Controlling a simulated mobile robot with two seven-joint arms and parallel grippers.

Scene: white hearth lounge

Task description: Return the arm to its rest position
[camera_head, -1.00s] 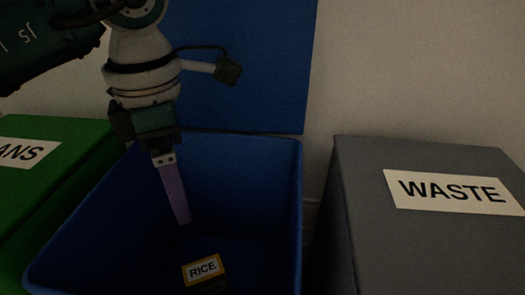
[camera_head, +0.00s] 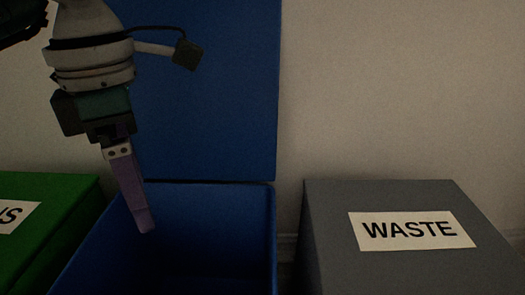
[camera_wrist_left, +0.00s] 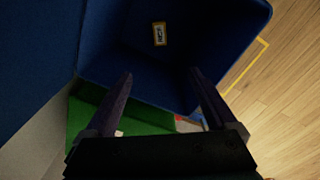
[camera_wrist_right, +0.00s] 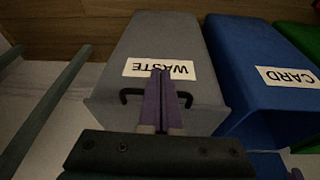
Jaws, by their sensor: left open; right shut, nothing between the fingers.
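My left gripper (camera_head: 143,222) points down over the open blue bin (camera_head: 272,235) in the head view. In the left wrist view its two fingers (camera_wrist_left: 160,82) are spread apart with nothing between them. A small box labelled RICE in the earlier head frame lies in the blue bin and shows in the left wrist view (camera_wrist_left: 159,34). My right gripper is outside the head view. In the right wrist view its fingers (camera_wrist_right: 160,75) are together and empty, in front of the grey WASTE bin (camera_wrist_right: 160,35).
The grey WASTE bin (camera_head: 400,275) stands closed to the right of the blue bin. A closed green bin (camera_head: 60,220) stands to its left. The blue bin's raised lid (camera_head: 225,90) stands against the wall. Wooden floor (camera_wrist_left: 285,90) shows in the left wrist view.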

